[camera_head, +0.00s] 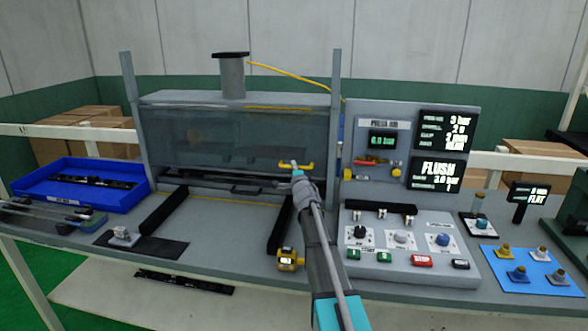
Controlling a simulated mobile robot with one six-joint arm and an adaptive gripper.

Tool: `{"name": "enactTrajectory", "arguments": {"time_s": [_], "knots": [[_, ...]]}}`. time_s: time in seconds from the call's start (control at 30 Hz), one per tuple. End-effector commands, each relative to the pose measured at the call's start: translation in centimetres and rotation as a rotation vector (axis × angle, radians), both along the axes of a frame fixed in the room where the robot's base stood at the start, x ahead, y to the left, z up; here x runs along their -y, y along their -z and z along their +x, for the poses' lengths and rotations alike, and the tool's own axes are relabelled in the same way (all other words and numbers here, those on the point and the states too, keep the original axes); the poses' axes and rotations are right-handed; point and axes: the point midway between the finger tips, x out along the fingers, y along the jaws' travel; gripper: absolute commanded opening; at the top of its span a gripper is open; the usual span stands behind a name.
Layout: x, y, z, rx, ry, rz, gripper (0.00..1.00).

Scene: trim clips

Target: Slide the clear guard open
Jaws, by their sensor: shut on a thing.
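The clear guard (200,135) is a bluish see-through panel between two grey uprights at the back of the bench. Its lower edge appears to be near the bench top; the exact gap is hard to tell. A yellow handle (307,166) is on its lower right part. My gripper (296,168) reaches up from the front and is shut on the yellow handle. The fingers are small here and partly hide the handle's middle.
A control box (405,258) with knobs and buttons stands right of my arm. A yellow gauge (289,259) sits close on the arm's left. A blue tray (55,170) lies at the left, and a blue mat (530,271) with knobs at the right.

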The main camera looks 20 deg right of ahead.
Motion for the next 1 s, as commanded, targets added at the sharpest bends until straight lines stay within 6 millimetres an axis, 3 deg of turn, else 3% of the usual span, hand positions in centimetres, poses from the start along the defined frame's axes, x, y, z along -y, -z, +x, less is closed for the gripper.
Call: {"name": "enactTrajectory", "arguments": {"time_s": [0.03,0.6,1.0], "knots": [[-0.1,-1.4,0.1,0.002,-0.003,-0.001,0.00],[-0.2,-9.3,0.1,0.003,-0.004,-0.001,0.00],[-0.2,-12.6,0.1,0.003,-0.004,-0.001,0.00]]}}
